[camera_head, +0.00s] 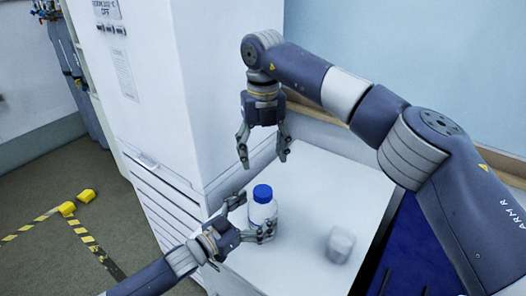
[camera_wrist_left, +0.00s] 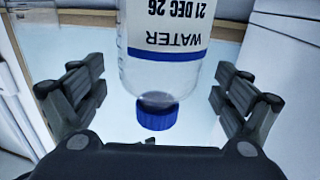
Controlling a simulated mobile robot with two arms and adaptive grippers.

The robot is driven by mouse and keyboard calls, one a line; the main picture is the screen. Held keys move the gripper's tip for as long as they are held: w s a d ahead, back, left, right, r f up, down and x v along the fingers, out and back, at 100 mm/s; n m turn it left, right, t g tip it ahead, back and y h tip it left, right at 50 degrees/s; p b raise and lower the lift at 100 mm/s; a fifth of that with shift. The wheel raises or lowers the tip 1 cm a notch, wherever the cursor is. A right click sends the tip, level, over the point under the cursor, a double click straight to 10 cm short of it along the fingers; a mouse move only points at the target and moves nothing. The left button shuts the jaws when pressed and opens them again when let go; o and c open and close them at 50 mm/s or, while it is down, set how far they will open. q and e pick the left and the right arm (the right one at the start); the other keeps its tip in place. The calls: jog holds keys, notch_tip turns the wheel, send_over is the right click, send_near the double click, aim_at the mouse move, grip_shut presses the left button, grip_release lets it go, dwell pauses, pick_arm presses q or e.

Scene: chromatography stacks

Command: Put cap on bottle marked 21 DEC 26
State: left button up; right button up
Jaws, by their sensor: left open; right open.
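The bottle (camera_head: 262,215) stands upright on the white table, with the blue cap (camera_head: 262,193) on its top. In the left wrist view, the bottle (camera_wrist_left: 165,70) appears upside down, its label reading "WATER" and "21 DEC 26", with the blue cap (camera_wrist_left: 157,116) at its neck. I cannot tell how tightly the cap sits. My left gripper (camera_head: 252,219) is open, with its fingers on either side of the bottle; the wrist view shows gaps between them and the bottle. My right gripper (camera_head: 263,158) is open and empty, pointing down above and behind the bottle.
A pale, blurred container (camera_head: 340,245) stands on the white table (camera_head: 335,195) to the right of the bottle. A tall white cabinet (camera_head: 150,90) rises at the left. Yellow blocks (camera_head: 86,196) and striped tape lie on the floor.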

pick_arm(q)
jog(key=v, duration=1)
